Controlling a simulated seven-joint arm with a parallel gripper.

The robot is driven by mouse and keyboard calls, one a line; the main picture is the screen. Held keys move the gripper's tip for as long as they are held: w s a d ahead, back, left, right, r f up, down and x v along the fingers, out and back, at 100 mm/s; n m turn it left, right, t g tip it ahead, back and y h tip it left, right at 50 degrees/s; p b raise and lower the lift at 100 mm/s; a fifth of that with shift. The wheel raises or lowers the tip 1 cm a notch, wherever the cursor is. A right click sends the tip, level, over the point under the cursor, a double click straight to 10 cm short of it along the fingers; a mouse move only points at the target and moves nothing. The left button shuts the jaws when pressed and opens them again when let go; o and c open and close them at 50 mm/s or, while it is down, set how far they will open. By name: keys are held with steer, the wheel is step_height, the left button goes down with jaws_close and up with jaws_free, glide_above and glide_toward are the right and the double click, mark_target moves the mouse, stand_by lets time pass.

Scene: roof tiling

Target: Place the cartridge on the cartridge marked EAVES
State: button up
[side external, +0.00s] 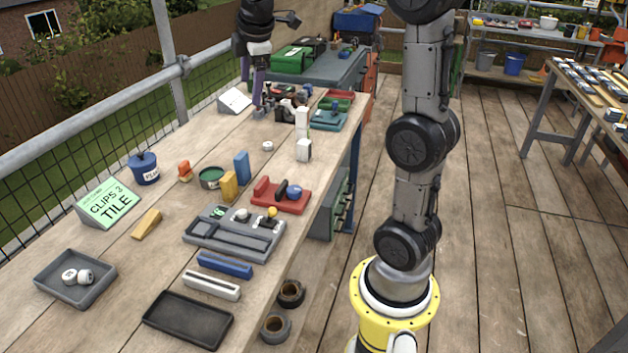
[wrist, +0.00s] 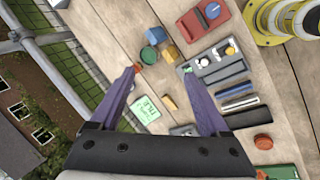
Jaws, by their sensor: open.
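No EAVES lettering can be read in either view, so I cannot tell for certain which items are the cartridges. Two small white round pieces (side external: 77,276) with dark marks on top lie side by side in a dark grey tray (side external: 47,285) at the near left. A long blue bar (side external: 225,265) and a long white bar (side external: 211,285) lie parallel on the bench; the blue bar (wrist: 235,89) also shows in the wrist view. My gripper (wrist: 165,72) has its purple fingers spread wide with nothing between them. It is above the far bench in the side external view (side external: 259,98).
A green sign (side external: 107,203) reads CLIPS 3 TILE.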

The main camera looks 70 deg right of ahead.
steer(key=s+a+f+m+t+y, duration=0.1)
steer(key=s+a+f+m, duration=0.3)
steer(key=s+a, duration=0.5)
steer(key=s+a+f+m+t+y, duration=0.1)
steer(key=s+a+f+m, duration=0.3)
steer(key=s+a, duration=0.6)
steer(key=shift+s+f+m+y, duration=0.25)
steer(key=shift+s+m+y, duration=0.35)
steer(key=shift+s, duration=0.1)
